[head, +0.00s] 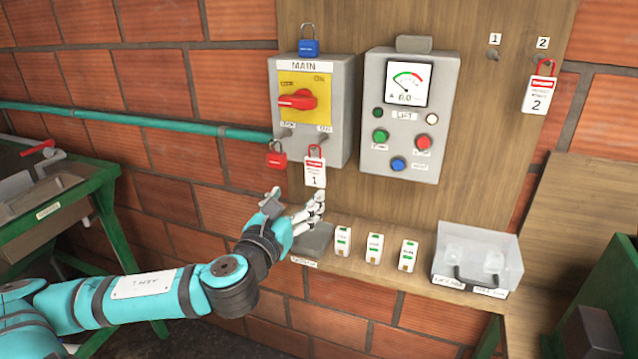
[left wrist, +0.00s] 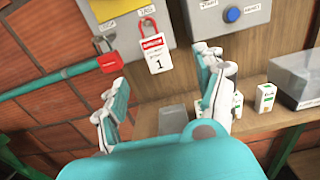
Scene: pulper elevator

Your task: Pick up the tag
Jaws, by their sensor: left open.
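A white tag with a red header and the number 1 (head: 315,174) hangs by a red shackle from the right hasp under the MAIN switch box. It also shows in the left wrist view (left wrist: 155,54), above and between my fingers. A second tag, number 2 (head: 539,94), hangs from a hook at the upper right of the board. My left gripper (head: 296,206) is open and empty, just below tag 1 and apart from it. In the left wrist view its two fingers (left wrist: 163,88) are spread wide. My right gripper is not in view.
A red padlock (head: 277,158) hangs left of tag 1; a blue padlock (head: 309,45) sits atop the MAIN box (head: 345,110). The LIFT panel (head: 450,110) is to the right. Several small white boxes (head: 374,248) and a clear bin (head: 500,250) stand on the shelf below.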

